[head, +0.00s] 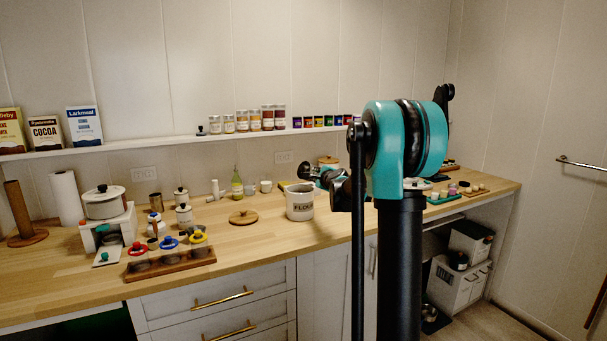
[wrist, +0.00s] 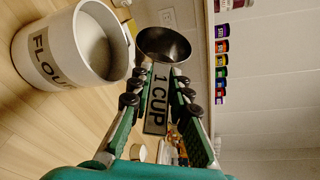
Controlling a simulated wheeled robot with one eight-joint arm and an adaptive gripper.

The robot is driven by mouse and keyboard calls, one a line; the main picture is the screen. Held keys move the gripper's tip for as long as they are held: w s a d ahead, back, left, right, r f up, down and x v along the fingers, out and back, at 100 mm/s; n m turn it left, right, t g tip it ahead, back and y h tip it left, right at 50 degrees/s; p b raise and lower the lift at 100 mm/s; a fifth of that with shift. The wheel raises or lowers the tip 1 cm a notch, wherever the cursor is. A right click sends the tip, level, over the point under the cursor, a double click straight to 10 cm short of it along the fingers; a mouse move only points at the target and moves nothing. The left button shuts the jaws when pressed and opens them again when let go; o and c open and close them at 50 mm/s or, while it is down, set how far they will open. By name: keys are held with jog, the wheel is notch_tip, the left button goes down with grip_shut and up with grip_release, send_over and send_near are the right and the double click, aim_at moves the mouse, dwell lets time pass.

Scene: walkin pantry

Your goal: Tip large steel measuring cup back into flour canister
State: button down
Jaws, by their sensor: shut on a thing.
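The white flour canister (head: 300,204), marked FLOUR, stands open on the wooden counter. In the wrist view the canister (wrist: 47,52) is at the upper left, with pale flour inside. The steel measuring cup (wrist: 163,44) is beside its rim in that view, its dark bowl facing the camera; I see no flour in it. My gripper (wrist: 157,91) is shut on the cup's flat handle, marked 1 CUP. In the head view my gripper (head: 335,178) is just right of the canister, partly behind my arm. The cup is not clear there.
A round wooden lid (head: 243,218) lies left of the canister. A green-tinted bottle (head: 237,184) and small jars stand behind. A wooden tray (head: 170,264) and a white pot (head: 104,204) are at the left. A shelf (head: 120,146) with spice jars runs along the wall.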

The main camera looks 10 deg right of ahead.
jog(key=m, duration=0.1)
jog(key=m+g+y, duration=0.1)
jog(key=d+m+g, duration=0.1)
jog(key=m, duration=0.1)
jog(key=shift+w+r, duration=0.25)
jog(key=shift+w, duration=0.1)
jog(key=shift+d+y, duration=0.1)
jog(key=shift+y, duration=0.2)
jog(key=shift+w+d+f+m+g+y, duration=0.15)
jog(key=shift+m+g+y, duration=0.15)
jog(key=shift+m, duration=0.35)
jog(key=shift+s+f+m+g+y, duration=0.15)
jog(key=shift+m+g+y, duration=0.15)
jog(key=shift+m, duration=0.4)
jog(key=shift+w+d+f+m+g+y, duration=0.1)
jog(key=shift+f+m+g+y, duration=0.1)
jog(key=shift+m+y, duration=0.35)
jog(key=shift+f+m, duration=0.15)
jog(key=shift+m, duration=0.25)
